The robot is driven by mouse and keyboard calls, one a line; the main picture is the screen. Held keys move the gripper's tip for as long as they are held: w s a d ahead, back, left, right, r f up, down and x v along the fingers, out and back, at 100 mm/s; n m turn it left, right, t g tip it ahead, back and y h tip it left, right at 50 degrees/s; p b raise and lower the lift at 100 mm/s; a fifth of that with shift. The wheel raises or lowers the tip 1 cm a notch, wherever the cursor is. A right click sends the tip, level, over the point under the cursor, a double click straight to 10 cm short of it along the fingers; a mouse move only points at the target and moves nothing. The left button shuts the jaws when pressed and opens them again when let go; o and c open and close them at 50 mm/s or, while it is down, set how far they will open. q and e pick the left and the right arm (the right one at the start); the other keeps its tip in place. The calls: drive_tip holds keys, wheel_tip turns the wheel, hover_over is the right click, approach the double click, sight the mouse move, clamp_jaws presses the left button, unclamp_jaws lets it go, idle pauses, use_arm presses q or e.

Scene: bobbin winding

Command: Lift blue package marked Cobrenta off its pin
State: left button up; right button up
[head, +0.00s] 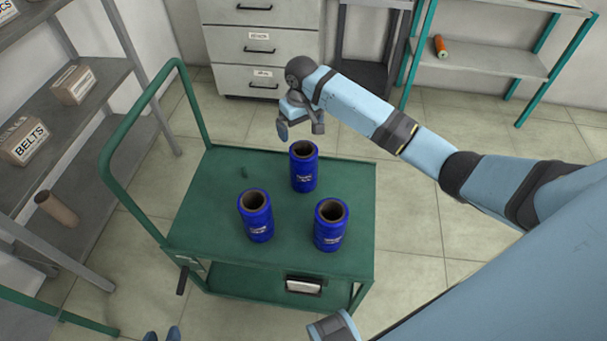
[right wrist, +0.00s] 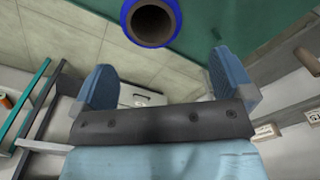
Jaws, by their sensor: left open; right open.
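Three blue packages with hollow brown cores stand upright on a green cart (head: 345,190): one at the back (head: 304,178), one at front left (head: 257,226) and one at front right (head: 330,236). Their white labels are too small to read, so I cannot tell which is Cobrenta. Pins inside them are hidden. My right gripper (head: 300,126) is open and empty, just beyond and above the back package. In the right wrist view, a blue package (right wrist: 151,38) shows its open top ahead of the spread fingers (right wrist: 163,72). My left gripper (head: 161,334) is open at the bottom edge, mostly cut off.
A bare green pin (head: 244,172) stands on the cart's back left. The cart's handle (head: 133,110) rises at left. Grey shelves with boxes (head: 25,140) stand further left. A drawer cabinet (head: 260,50) and a green-framed shelf (head: 485,62) stand behind.

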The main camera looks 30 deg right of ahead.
drive_tip(key=b, duration=0.1)
approach(304, 156)
drive_tip(key=shift+s+a+f, duration=0.7)
drive_tip(key=shift+s+a, duration=0.2)
drive_tip(key=shift+a, duration=0.05)
drive_tip(key=shift+s+d+f+b, duration=0.1)
drive_tip(key=shift+f+b, duration=0.15)
drive_tip(key=shift+f, duration=1.05)
drive_tip(key=shift+s+f+b, duration=0.1)
drive_tip(key=shift+f+b, duration=0.15)
drive_tip(key=shift+f, duration=1.1)
drive_tip(key=c, duration=1.1)
drive_tip(key=shift+r, duration=0.1)
drive_tip(key=shift+r, duration=0.1)
wheel_tip(304, 156, up, 20)
drive_tip(key=p, duration=0.2)
drive_tip(key=shift+p, duration=0.35)
